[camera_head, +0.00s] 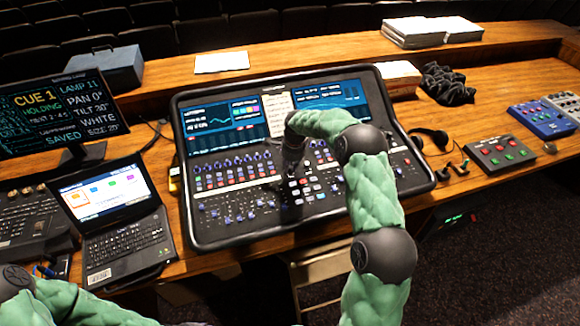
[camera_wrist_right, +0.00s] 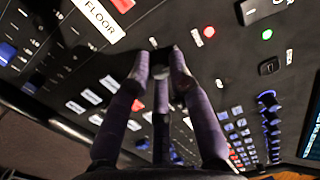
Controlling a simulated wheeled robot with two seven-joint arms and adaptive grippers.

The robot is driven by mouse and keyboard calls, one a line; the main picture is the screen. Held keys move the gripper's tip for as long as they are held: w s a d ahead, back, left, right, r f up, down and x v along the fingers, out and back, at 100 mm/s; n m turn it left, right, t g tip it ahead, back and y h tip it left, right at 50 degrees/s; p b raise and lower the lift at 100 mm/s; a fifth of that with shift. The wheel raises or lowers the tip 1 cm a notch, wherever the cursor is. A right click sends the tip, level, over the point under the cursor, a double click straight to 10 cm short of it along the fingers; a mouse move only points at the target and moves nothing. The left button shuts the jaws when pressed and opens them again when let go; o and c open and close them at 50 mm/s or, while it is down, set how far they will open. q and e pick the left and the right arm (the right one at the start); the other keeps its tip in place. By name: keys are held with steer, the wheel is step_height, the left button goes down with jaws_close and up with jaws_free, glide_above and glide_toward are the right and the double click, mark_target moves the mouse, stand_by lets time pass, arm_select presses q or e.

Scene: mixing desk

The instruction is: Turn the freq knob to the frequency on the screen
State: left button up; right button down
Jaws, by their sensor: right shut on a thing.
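The mixing desk (camera_head: 300,231) is a large black console with two built-in screens, a left one (camera_head: 225,119) and a right one (camera_head: 330,101). Their small text is too fine to read. My right gripper (camera_head: 297,178) reaches down to the middle of its control panel. In the right wrist view its fingers (camera_wrist_right: 162,68) converge and are shut on a small dark knob (camera_wrist_right: 161,58), mostly hidden between the tips. No freq label is readable there. A white label reading FLOOR (camera_wrist_right: 100,20) lies near the fingers. My left gripper is out of view; only left arm parts show.
A monitor (camera_head: 58,112) reading CUE 1 and HOLDING stands at the left, behind an open laptop (camera_head: 125,245). Headphones (camera_head: 430,138) and small button boxes (camera_head: 500,152) lie at the right. Rows of faders, buttons and knobs crowd around my right gripper.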

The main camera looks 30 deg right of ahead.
steer(key=shift+d+r, duration=0.1)
stand_by(0.3)
steer(key=c, duration=1.1)
jaws_free()
steer(key=shift+c, duration=0.2)
step_height(320, 180, up, 12)
steer(key=s, duration=0.2)
steer(key=shift+d, duration=0.1)
